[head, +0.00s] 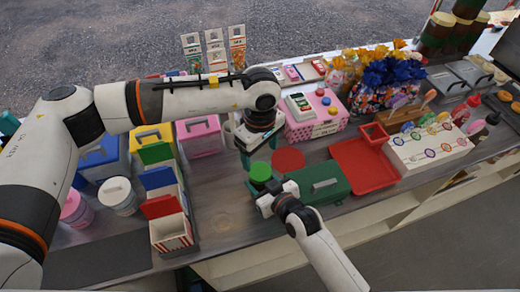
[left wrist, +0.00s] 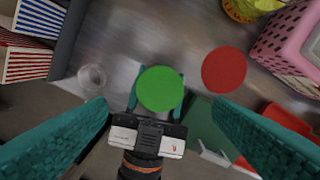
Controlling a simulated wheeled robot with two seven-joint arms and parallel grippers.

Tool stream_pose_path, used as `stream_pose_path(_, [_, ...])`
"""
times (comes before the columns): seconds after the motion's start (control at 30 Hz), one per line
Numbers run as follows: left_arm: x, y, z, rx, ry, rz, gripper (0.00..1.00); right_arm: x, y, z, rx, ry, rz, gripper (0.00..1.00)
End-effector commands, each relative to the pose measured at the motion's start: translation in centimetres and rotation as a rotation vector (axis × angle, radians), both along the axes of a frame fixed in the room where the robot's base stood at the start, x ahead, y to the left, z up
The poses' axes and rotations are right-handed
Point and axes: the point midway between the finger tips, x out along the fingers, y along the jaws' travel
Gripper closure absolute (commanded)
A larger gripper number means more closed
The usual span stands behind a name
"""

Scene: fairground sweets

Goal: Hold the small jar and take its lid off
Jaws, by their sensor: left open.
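The small jar stands on the grey counter with its round green lid (head: 260,171) on top. In the left wrist view the lid (left wrist: 160,88) shows from above and hides the jar's body. My right gripper (head: 261,186) reaches in from the front, with a teal finger on each side of the jar below the lid; it appears closed on the jar. My left gripper (head: 258,148) hangs above the jar, pointing down. Its two teal fingers are wide apart with nothing between them, and the lid lies below the gap.
A flat red disc (head: 288,160) lies right of the jar. A green case (head: 319,184) and a red tray (head: 362,163) are farther right. A clear round item (head: 222,223) lies at front left. Striped boxes (head: 170,232) stand left, a pink crate (head: 318,121) behind.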

Motion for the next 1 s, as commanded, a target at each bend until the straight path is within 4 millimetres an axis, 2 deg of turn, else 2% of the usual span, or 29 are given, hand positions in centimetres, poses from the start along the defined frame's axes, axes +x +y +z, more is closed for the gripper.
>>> stream_pose_path(0.1, [0.0, 0.0, 0.4, 0.001, 0.001, -0.080, 0.25, 0.0, 0.0, -0.1, -0.001, 0.002, 0.000, 1.00])
stream_pose_path(0.2, [-0.1, 0.0, -0.2, 0.001, 0.003, -0.103, 0.25, 0.0, 0.0, -0.1, -0.001, 0.002, 0.000, 1.00])
stream_pose_path(0.5, [-0.1, 0.0, -4.7, 0.001, 0.004, -0.101, 0.25, 0.0, 0.0, -0.1, -0.001, 0.002, 0.000, 1.00])
stream_pose_path(0.7, [-0.1, 0.0, -6.9, 0.001, 0.002, -0.100, 0.25, 0.0, 0.0, -0.1, -0.001, 0.002, 0.000, 1.00])
stream_pose_path(1.0, [0.0, 0.0, -7.5, 0.000, 0.000, -0.100, 0.25, 0.0, 0.0, -0.1, -0.001, 0.002, 0.000, 1.00])
